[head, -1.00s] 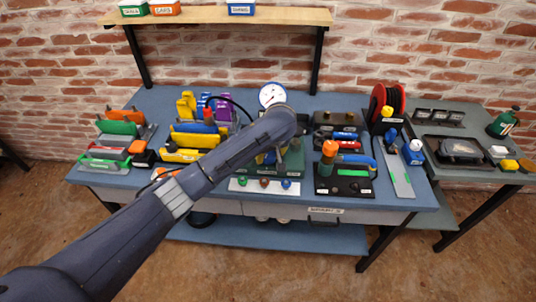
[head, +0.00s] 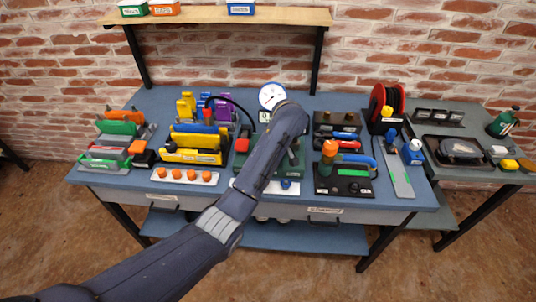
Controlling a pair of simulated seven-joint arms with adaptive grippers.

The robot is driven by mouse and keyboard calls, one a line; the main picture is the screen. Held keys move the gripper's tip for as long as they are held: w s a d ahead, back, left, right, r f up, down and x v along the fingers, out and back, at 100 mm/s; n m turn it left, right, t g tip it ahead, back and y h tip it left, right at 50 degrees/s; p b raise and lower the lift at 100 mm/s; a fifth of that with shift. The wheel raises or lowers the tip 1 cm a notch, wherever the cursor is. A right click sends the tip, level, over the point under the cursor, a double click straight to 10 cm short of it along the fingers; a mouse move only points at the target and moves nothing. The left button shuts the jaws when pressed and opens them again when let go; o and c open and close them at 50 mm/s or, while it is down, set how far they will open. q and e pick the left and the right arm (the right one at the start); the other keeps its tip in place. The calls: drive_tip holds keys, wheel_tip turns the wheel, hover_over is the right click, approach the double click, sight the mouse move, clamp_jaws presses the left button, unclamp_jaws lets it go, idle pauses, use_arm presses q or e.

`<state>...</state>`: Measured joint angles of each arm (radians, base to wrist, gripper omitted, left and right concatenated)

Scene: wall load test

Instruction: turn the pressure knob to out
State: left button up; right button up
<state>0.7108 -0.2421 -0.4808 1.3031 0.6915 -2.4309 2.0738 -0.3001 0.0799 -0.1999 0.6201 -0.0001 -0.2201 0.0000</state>
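A round white pressure gauge with a blue rim (head: 271,96) stands at the back middle of the bench. A dark green unit (head: 296,163) sits in front of it, mostly covered by my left arm. A blue knob (head: 285,184) shows on a white strip at the front, just right of the forearm. I cannot make out which part is the pressure knob or where it points. My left arm reaches from the lower left to the middle of the bench; its gripper is hidden behind the arm. My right gripper is not in view.
A red button block (head: 242,144) stands left of the arm. A black panel with an orange-topped handle (head: 329,150) stands close on the right. Yellow clamps (head: 195,150) and orange knobs (head: 192,176) are to the left. A red reel (head: 387,105) is at the back right.

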use_arm(q)
drive_tip(key=shift+a, duration=0.1)
drive_tip(key=o, duration=1.3)
drive_tip(key=shift+w+a+m, duration=0.1)
drive_tip(key=shift+m, duration=0.4)
drive_tip(key=shift+m+t+h, duration=0.3)
drive_tip(key=shift+m, duration=0.3)
